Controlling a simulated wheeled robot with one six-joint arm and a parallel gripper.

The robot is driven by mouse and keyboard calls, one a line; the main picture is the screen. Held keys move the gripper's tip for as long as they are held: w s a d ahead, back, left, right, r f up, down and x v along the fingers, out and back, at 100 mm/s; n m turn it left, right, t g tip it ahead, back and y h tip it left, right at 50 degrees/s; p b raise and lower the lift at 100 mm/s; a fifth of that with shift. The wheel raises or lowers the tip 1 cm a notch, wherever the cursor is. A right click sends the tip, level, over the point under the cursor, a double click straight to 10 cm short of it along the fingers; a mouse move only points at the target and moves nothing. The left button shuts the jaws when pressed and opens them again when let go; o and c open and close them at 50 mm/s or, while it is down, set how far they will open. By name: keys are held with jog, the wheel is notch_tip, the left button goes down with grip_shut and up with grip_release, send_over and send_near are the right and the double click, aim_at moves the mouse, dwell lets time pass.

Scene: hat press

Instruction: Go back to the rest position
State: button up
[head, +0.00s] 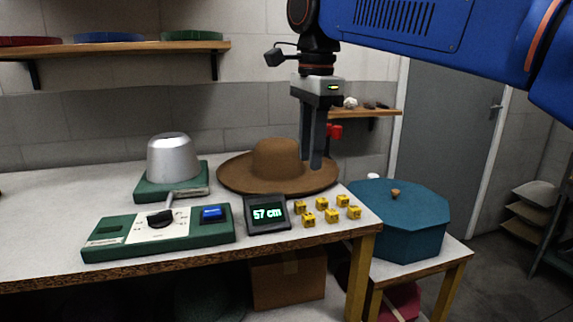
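My gripper (312,164) hangs with its fingers pointing down at the upper middle of the head view. Its fingertips overlap the right part of the brown hat's brim in the picture. The brown hat (278,157) lies on the worktable, brim down. I cannot tell how far above or behind the brim the fingertips are. The two fingers show almost one behind the other, so the gap between them is unclear. I see nothing held between them. My blue arm reaches in from the upper right.
On the worktable (30,215) stand a metal hat block (172,157) on a green base, a green control panel (158,233), a display (266,214) reading 57 cm and several yellow cubes (331,215). A teal octagonal box (400,215) stands right. Shelves (120,48) hang behind.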

jog(key=s+d+f+n+t, duration=0.1)
jog(key=s+d+f+n, duration=0.3)
jog(key=d+f, duration=0.35)
jog(key=s+d+f+n+t, duration=0.1)
jog(key=s+d+f+n, duration=0.25)
jog(key=d+f, duration=0.35)
jog(key=s+d+f+n+t, duration=0.1)
jog(key=s+d+f+n, duration=0.2)
jog(key=s+d+f, duration=0.2)
jog(key=s+d+f+n+t, duration=0.1)
jog(key=s+d+f+n, duration=0.2)
jog(key=f, duration=0.8)
jog(key=s+d, duration=0.1)
jog(key=s, duration=0.1)
jog(key=shift+s+d, duration=0.35)
